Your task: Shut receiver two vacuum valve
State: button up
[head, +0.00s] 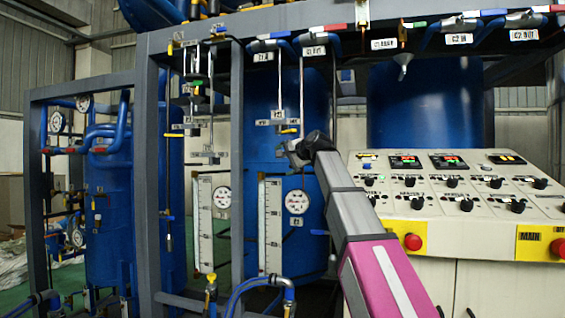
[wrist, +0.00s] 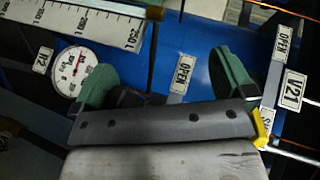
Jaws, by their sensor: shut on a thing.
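My gripper (head: 301,150) is at the end of my arm in front of the blue receiver two tank (head: 262,92). In the wrist view its two green fingertips (wrist: 165,85) stand wide apart, shut on what seems to be the valve handle, mostly hidden behind the gripper body. A white V21 tag (wrist: 290,90) is at the right of the wrist view. One OPEN label (wrist: 183,73) shows between the fingers and another OPEN label (wrist: 283,42) at the upper right. In the head view small valve tags (head: 277,122) hang just above my gripper.
A round pressure gauge (head: 297,201) and a white level scale (head: 270,228) are below my gripper. Thin vertical rods and a grey frame post (head: 237,180) stand to the left. The control panel (head: 465,190) with a red button (head: 413,242) stands to the right.

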jog(key=shift+d+f+v, duration=0.1)
jog(key=shift+f+v, duration=0.05)
jog(key=shift+v, duration=0.95)
jog(key=shift+d+f+v, duration=0.1)
jog(key=shift+v, duration=1)
jog(key=shift+d+f+v, duration=0.1)
jog(key=shift+f+v, duration=0.05)
jog(key=shift+v, duration=0.95)
jog(key=shift+s+d, duration=0.65)
jog(key=shift+d, duration=0.2)
jog(key=shift+c, duration=1.4)
jog(key=shift+s+d, duration=0.15)
jog(key=shift+s, duration=0.05)
jog(key=c, duration=0.5)
jog(key=shift+d, duration=0.1)
jog(key=shift+f, duration=0.15)
